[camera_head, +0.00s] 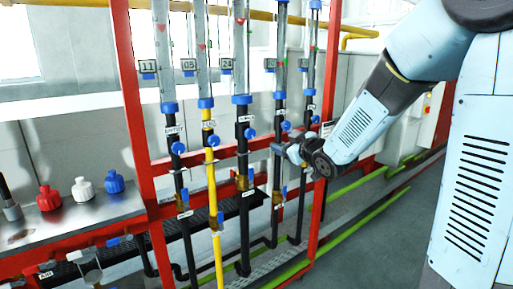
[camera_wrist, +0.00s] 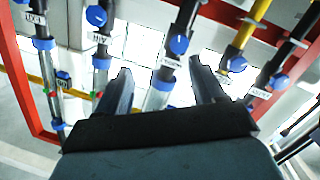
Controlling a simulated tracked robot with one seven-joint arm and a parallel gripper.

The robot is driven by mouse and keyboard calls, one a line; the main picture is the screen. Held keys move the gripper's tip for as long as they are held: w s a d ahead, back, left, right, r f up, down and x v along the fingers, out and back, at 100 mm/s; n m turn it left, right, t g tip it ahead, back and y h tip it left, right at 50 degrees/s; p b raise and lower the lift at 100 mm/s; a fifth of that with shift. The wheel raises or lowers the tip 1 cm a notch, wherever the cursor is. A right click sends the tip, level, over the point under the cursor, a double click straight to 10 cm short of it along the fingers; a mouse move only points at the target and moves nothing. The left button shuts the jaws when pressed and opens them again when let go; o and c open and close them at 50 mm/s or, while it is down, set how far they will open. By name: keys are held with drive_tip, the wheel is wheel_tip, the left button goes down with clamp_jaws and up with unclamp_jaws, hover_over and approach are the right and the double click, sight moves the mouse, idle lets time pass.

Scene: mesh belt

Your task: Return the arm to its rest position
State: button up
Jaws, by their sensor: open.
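My gripper (camera_wrist: 158,75) shows in the wrist view with its two dark fingers spread apart and nothing between them. In the head view, my light blue arm comes in from the upper right, and my gripper (camera_head: 283,150) is at its lower left end, in front of the right part of the pipe rack. The wrist picture is tilted or upside down relative to the head view, with pipes behind the fingers. I cannot tell whether a finger touches a pipe.
A red frame (camera_head: 133,110) carries several vertical pipes with blue valve knobs (camera_head: 179,148), including a yellow pipe (camera_head: 213,190). The floor (camera_head: 385,235) at right is clear.

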drive_tip(key=s+d+r+m+g+h, duration=0.25)
drive_tip(key=s+d+m+h, duration=0.4)
drive_tip(key=s+d, duration=0.45)
drive_tip(key=s+d+f+m+g, duration=0.1)
drive_tip(key=s+m+g, duration=0.3)
drive_tip(key=s, duration=1.7)
drive_tip(key=f+g+h, duration=0.1)
drive_tip(key=g, duration=0.2)
drive_tip(key=shift+s, duration=0.3)
drive_tip(key=shift+d, duration=0.1)
